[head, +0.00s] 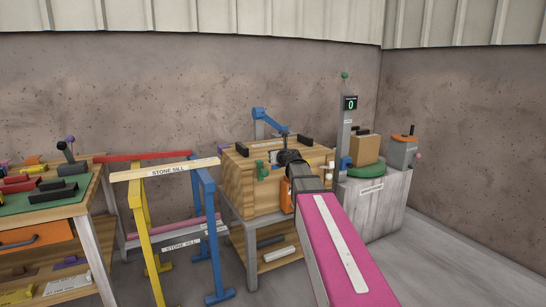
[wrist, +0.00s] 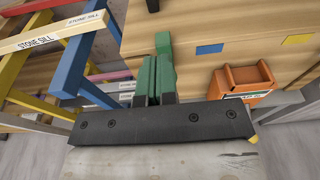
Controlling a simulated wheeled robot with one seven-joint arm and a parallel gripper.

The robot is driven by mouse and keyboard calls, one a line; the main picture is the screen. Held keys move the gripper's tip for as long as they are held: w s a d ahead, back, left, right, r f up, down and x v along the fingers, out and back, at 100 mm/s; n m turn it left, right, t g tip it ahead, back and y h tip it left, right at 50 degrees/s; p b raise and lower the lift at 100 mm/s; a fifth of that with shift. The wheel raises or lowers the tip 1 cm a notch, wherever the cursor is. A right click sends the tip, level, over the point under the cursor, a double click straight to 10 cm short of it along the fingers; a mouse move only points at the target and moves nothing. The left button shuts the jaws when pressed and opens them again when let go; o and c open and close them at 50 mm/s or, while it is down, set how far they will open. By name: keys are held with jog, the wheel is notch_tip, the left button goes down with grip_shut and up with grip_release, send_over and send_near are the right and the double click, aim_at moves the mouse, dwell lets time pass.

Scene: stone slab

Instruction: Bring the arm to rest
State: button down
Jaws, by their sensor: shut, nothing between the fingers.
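My arm reaches from the lower right of the head view toward the wooden workbench box (head: 240,190), its dark wrist in front of the box. My gripper (head: 262,170) shows there as green fingers at the box's front. In the wrist view my gripper (wrist: 152,82) has its green fingers together with nothing between them. Whether the fingers touch the box I cannot tell.
An orange holder (wrist: 245,85) hangs on the box front, right of the fingers. Blue and yellow trestles bearing a stone sill (head: 165,171) stand to the left. A grey cabinet (head: 378,205) with a digital readout (head: 350,104) stands to the right. Floor at lower right is clear.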

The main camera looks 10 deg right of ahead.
jog(key=s+d+f+m+g+h, duration=0.2)
jog(key=s+d+f+m+h, duration=0.3)
jog(key=f+m, duration=0.6)
jog(key=s+d+f+m+g+h, duration=0.2)
jog(key=s+d+f+m+h, duration=0.35)
jog(key=m, duration=1.05)
jog(key=s+a+f+m+g+y, duration=0.1)
jog(key=s+a+f+m+g, duration=0.2)
jog(key=s+f, duration=0.3)
jog(key=s+a+f+m+g+y, duration=0.2)
jog(key=s+a+f+m+g, duration=0.2)
jog(key=s, duration=0.6)
jog(key=s+a+f+m+g+y, duration=0.2)
jog(key=s+a+f+m+g, duration=0.1)
jog(key=s+f, duration=0.5)
jog(key=s+m+g, duration=0.1)
jog(key=m, duration=0.1)
jog(key=shift+a+m, duration=0.3)
jog(key=shift+a, duration=0.05)
jog(key=shift+f+y, duration=0.1)
jog(key=shift+y, duration=0.15)
